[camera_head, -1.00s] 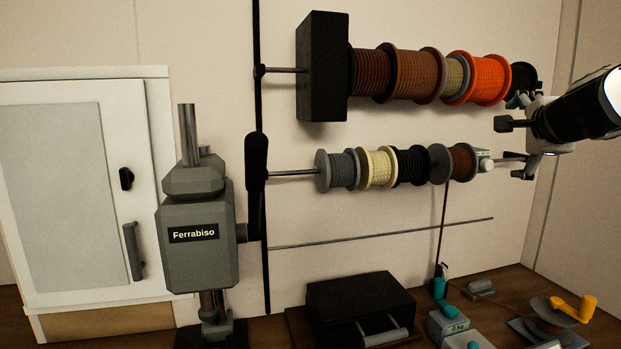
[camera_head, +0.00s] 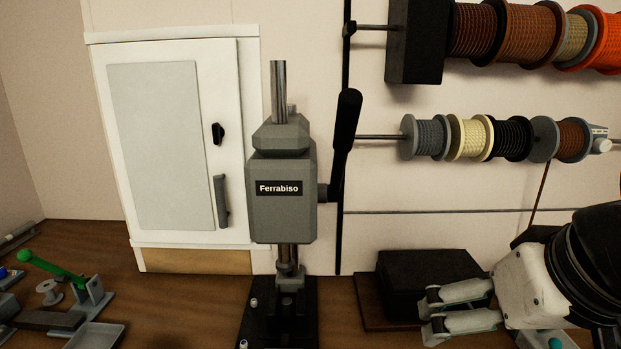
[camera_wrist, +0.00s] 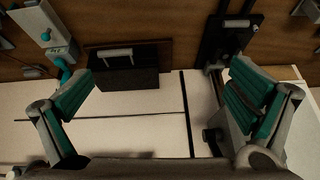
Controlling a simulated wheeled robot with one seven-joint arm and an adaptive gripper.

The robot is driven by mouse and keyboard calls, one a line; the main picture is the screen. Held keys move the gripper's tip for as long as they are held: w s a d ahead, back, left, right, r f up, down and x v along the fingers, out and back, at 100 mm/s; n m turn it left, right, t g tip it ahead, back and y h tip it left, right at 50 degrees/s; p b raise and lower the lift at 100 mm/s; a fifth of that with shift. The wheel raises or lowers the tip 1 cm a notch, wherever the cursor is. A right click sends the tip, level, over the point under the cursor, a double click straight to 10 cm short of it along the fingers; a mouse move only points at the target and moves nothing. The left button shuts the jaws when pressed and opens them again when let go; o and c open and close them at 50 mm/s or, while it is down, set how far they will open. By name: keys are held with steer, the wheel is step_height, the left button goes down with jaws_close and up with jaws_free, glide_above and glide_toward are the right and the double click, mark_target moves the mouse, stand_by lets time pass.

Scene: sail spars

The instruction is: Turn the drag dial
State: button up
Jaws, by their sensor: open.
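A small pale unit with a round knob, which looks like the drag dial (camera_head: 603,145), sits at the right end of the lower spool row in the head view, close to the picture's right edge. Its markings are too small to read. My gripper (camera_head: 430,312) is low at the right of the head view, in front of the black box, below the dial and to its left, well apart from it. In the wrist view my gripper (camera_wrist: 158,100) has its two teal-padded fingers spread wide with nothing between them. The dial is not recognisable in the wrist view.
The grey Ferrabiso press (camera_head: 281,205) with its black lever (camera_head: 344,130) stands mid-picture. A black box (camera_head: 430,268) with a handle lies behind my gripper; it also shows in the wrist view (camera_wrist: 122,78). Upper spools (camera_head: 532,35) overhang the lower row. A green-handled tool (camera_head: 60,268) stands left.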

steer(key=shift+s+f+n, duration=0.3)
steer(key=shift+s+f, duration=0.05)
steer(key=shift+s, duration=0.15)
steer(key=c, duration=0.4)
steer(key=shift+s, duration=0.1)
steer(key=c, duration=0.5)
steer(key=shift+w, duration=0.25)
steer(key=c, duration=0.3)
steer(key=w+d+f+n+g, duration=0.1)
steer(key=w+n, duration=0.1)
steer(key=w, duration=0.9)
steer(key=w+d+f+n, duration=0.1)
steer(key=w+f+n, duration=0.1)
steer(key=w, duration=0.8)
steer(key=shift+c, duration=0.2)
steer(key=w+d+n+t+y, duration=0.1)
steer(key=w+d+t+y, duration=0.25)
steer(key=w+d, duration=0.8)
steer(key=m+t+h+b, duration=0.3)
steer(key=m+t+h, duration=0.15)
steer(key=t, duration=0.55)
glide_toward(607, 147)
steer(key=shift+m+g+y, duration=0.25)
steer(key=shift+y, duration=0.05)
steer(key=w, duration=0.8)
steer(key=shift+w+r, duration=0.15)
steer(key=shift+w, duration=0.35)
steer(key=shift+c, duration=0.8)
steer(key=shift+r, duration=0.1)
steer(key=c, duration=0.5)
